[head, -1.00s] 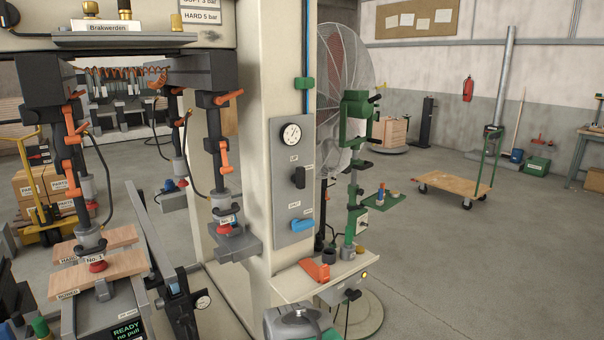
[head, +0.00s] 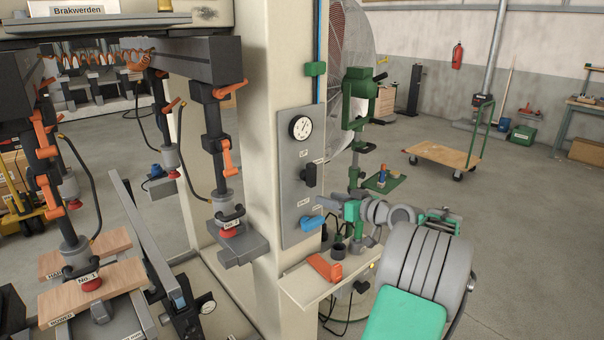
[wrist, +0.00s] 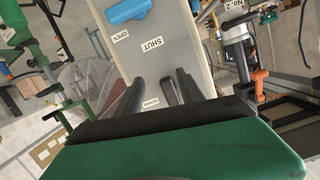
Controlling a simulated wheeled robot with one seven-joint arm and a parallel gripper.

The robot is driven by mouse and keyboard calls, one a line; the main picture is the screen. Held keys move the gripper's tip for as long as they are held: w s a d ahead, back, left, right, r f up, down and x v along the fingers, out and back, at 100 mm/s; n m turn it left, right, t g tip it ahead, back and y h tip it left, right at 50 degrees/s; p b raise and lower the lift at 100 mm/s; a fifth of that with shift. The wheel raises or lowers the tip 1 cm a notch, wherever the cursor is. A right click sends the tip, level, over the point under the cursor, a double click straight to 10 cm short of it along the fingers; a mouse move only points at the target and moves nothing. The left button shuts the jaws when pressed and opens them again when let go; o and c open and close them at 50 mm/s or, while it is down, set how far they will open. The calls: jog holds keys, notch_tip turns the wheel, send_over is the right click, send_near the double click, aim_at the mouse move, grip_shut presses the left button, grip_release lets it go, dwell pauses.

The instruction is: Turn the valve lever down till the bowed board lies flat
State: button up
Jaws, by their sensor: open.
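The valve panel (head: 290,185) on the cream press column carries a black lever (head: 310,175) and a blue handle (head: 311,223) below it. In the wrist view the dark lever (wrist: 168,92) shows between my two fingers, near the DOWN label; the blue handle (wrist: 128,10) is beyond. My gripper (head: 330,204) is open in front of the panel, right of and slightly below the black lever; contact cannot be told. The bowed board (head: 95,290), pale wood, lies at lower left under the red foot of clamp No. 1 (head: 88,278). Its exact curve is hard to tell.
A round gauge (head: 300,127) sits above the lever. A small shelf (head: 295,290) with an orange item stands below the panel. A second board (head: 110,242) lies behind the bowed one. Open floor lies right.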

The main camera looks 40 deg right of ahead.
aim_at(315, 173)
notch_tip(315, 173, up, 6)
jog(key=n+t, duration=0.1)
jog(key=t, duration=0.2)
jog(key=shift+n+g, duration=0.3)
jog(key=w+p, duration=0.1)
jog(key=w, duration=0.1)
jog(key=w+p, duration=0.1)
jog(key=w, duration=0.2)
jog(key=w+p, duration=0.1)
jog(key=w, duration=0.2)
jog(key=shift+w+a+f, duration=0.15)
jog(key=shift+f, duration=0.1)
jog(key=shift+c, duration=0.5)
grip_shut()
